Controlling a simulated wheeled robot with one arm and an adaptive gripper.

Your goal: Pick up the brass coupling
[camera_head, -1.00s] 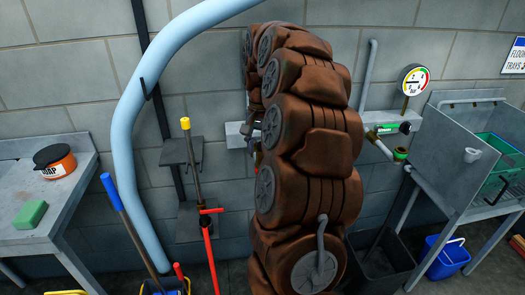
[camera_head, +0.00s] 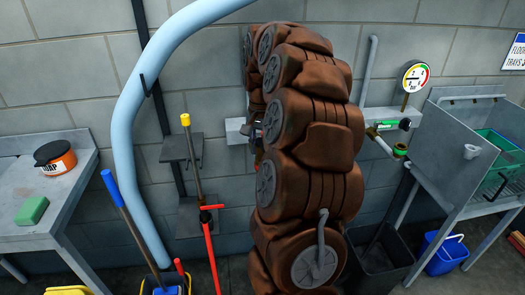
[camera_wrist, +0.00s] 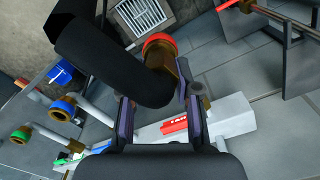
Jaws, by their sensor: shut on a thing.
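In the wrist view, the brass coupling (camera_wrist: 183,70) shows as a short brass body with a red ring at its far end. A thick black curved piece (camera_wrist: 90,45), like a hose, crosses in front of it and hides part of it. My gripper (camera_wrist: 158,98) has its two fingers on either side of the black piece's end and the coupling, and is shut on it. The exact contact is partly hidden by the black piece. In the head view, my brown-covered arm hides the coupling and most of the gripper.
In the wrist view, a pale manifold with a red label (camera_wrist: 174,126) lies just beyond the fingers, with blue-ringed (camera_wrist: 63,108) and green-ringed (camera_wrist: 21,134) pipe ends at left. In the head view, a gauge (camera_head: 415,77), a steel sink (camera_head: 455,150) and a black bin (camera_head: 382,262) stand right.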

